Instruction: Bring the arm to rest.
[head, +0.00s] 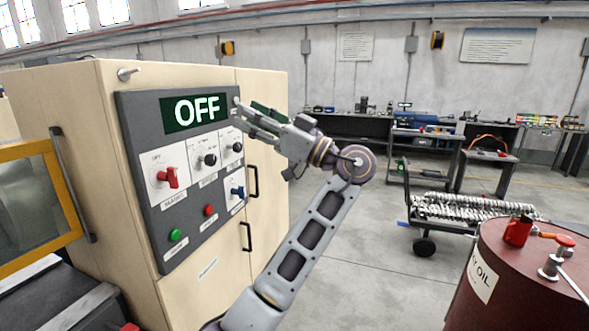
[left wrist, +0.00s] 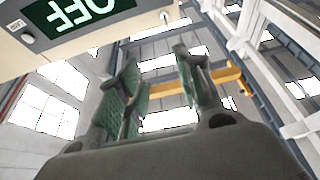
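My left arm reaches up in the head view, and its gripper (head: 247,115) is in front of the right part of a dark control panel (head: 196,250). The panel's display (head: 197,109) reads OFF. In the left wrist view the gripper's two green-padded fingers (left wrist: 162,85) stand apart with nothing between them. The display also shows in the left wrist view (left wrist: 70,15), upside down at the upper left. The panel carries a red switch (head: 168,178), black knobs (head: 210,160), a blue switch (head: 238,192), a green button (head: 175,235) and a red button (head: 209,210). My right gripper is not in view.
A dark red barrel (head: 510,290) stands at the lower right. A cart (head: 440,215) with metal parts is behind it. Workbenches (head: 440,145) line the back wall. Open floor lies between cabinet and barrel.

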